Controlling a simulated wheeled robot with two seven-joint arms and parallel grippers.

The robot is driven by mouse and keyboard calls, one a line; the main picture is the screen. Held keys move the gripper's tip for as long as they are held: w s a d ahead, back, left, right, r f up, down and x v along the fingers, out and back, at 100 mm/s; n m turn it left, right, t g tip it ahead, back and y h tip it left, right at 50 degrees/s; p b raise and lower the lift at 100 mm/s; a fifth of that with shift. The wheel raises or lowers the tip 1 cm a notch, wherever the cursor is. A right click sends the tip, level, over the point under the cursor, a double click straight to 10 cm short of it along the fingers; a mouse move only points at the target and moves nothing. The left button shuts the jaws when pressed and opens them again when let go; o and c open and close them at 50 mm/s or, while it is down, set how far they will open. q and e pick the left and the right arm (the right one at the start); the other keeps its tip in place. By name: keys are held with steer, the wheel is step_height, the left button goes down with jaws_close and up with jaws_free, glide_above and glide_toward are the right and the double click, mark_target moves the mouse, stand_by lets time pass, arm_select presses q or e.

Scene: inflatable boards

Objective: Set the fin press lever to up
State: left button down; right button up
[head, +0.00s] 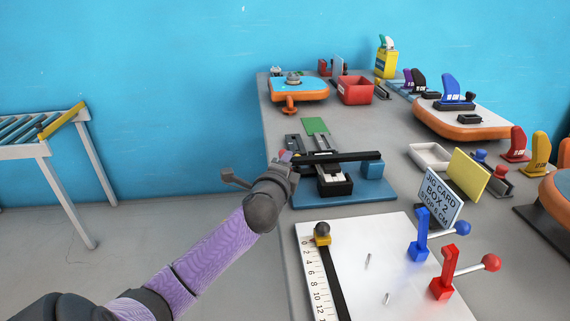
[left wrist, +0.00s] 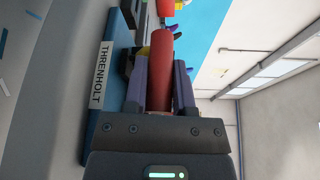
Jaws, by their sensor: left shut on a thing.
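The fin press (head: 378,188) stands on the grey bench, on a blue base with black and grey parts. Its black lever bar (head: 350,157) lies about level across the top. My left gripper (head: 284,160) is at the bar's left end. In the left wrist view, my left gripper (left wrist: 160,90) has its two fingers either side of a red handle (left wrist: 161,62) and is shut on it. The press's blue base (left wrist: 98,125) there carries a THRENHOLT label. The handle is mostly hidden by the gripper in the head view. My right gripper is not in view.
A white board (head: 375,285) with a ruler lies in front, with a blue clamp (head: 420,237) and a red clamp (head: 444,275). The JIG CARD sign (head: 441,199) stands right of the press. An orange-edged blue board (head: 300,92) and red bin (head: 355,90) are behind.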

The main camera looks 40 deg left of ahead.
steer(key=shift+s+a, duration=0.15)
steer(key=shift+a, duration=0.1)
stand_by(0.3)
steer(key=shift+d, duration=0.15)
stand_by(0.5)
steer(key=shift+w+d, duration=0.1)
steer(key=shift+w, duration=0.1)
